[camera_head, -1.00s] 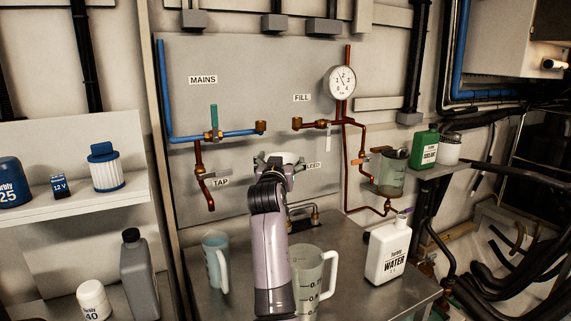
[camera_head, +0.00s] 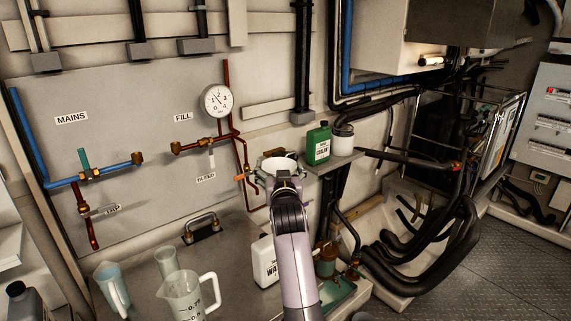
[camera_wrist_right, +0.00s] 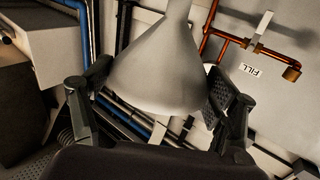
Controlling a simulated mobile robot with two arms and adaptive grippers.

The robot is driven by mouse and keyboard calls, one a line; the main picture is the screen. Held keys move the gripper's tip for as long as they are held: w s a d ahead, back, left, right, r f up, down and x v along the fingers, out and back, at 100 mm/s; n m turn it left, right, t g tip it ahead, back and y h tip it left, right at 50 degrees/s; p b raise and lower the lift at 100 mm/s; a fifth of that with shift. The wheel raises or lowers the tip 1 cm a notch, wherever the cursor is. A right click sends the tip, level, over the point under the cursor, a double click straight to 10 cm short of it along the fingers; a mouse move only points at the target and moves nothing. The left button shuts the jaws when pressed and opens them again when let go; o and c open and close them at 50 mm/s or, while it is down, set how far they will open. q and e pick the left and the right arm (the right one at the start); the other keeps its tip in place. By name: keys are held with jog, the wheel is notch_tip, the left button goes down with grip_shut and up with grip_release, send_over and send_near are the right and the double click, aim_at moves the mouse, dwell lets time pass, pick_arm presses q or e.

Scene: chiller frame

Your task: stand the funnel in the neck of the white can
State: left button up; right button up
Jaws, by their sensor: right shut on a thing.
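The funnel (camera_head: 278,163) is pale and wide-mouthed, with its mouth up in the head view. My right gripper (camera_head: 282,174) is shut on it. In the right wrist view the funnel's cone (camera_wrist_right: 158,72) sits between the two fingers, its spout running toward the top of the picture. The white can (camera_head: 264,262) stands on the metal bench in the head view, lower in the picture than the funnel. My right arm covers its right part, and its neck is hidden. The funnel is apart from the can's visible part. My left gripper is not in view.
Clear jugs (camera_head: 187,297) stand on the bench left of the can. A green coolant bottle (camera_head: 318,144) and a lidded jar (camera_head: 342,139) stand on a small shelf at right. Copper pipes and a gauge (camera_head: 217,101) are on the wall panel behind. Black hoses (camera_head: 430,245) lie at right.

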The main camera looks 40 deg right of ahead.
jog(key=shift+w+a, duration=0.2)
jog(key=shift+a, duration=0.1)
jog(key=shift+s+d, duration=0.1)
jog(key=shift+f, duration=0.25)
pick_arm(q)
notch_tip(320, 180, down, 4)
jog(key=b, duration=0.3)
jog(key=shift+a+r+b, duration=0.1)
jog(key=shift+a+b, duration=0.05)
jog(key=shift+b, duration=0.15)
pick_arm(e)
notch_tip(320, 180, down, 6)
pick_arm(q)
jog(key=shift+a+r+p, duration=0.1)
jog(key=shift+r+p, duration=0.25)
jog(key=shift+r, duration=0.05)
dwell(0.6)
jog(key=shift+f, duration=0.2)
pick_arm(e)
jog(key=shift+f, duration=0.25)
pick_arm(q)
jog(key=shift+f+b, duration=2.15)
jog(key=shift+b, duration=0.2)
pick_arm(e)
notch_tip(320, 180, down, 7)
jog(key=shift+r, duration=0.15)
